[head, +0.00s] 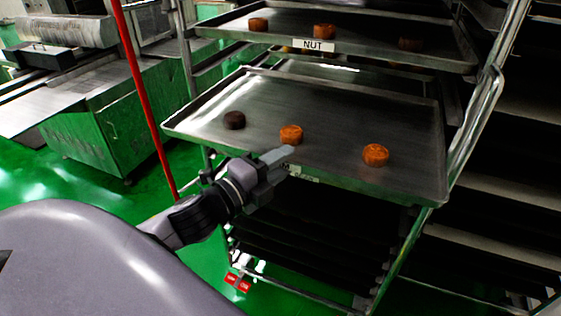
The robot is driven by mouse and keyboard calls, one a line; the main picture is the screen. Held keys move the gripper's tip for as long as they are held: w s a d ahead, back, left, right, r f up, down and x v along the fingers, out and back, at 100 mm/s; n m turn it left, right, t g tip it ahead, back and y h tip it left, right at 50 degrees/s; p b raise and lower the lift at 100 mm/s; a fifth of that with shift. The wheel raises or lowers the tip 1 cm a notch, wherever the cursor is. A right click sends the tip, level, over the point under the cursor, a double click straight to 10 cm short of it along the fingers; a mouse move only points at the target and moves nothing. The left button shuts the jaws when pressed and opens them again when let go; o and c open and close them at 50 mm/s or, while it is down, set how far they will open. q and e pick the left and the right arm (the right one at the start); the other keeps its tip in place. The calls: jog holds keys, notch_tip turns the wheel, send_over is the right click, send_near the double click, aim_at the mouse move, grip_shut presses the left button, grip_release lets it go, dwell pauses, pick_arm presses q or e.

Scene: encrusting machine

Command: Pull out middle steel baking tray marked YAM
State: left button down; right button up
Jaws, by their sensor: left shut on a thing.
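The middle steel baking tray (340,100) sits in the rack and juts out toward me, below the tray marked NUT. It carries a dark mooncake (234,120) and two orange mooncakes (291,134) (375,155). My left gripper (280,160) is shut on the tray's front rim, left of the rim's middle. A small label (303,173) on that rim is partly hidden by the gripper, and I cannot read it. My right gripper is not in view.
The upper tray (365,40) with the NUT label (314,45) holds several mooncakes. The rack's metal post (473,125) stands close on the right. Dark lower shelves lie below. A red pole (143,95) and a green machine (105,120) stand at left. Green floor is open between.

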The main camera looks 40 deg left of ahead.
pick_arm(q)
jog(key=c, duration=0.9)
grip_release()
jog(key=s+a+b, duration=0.1)
jog(key=s, duration=0.6)
jog(key=shift+a, duration=0.1)
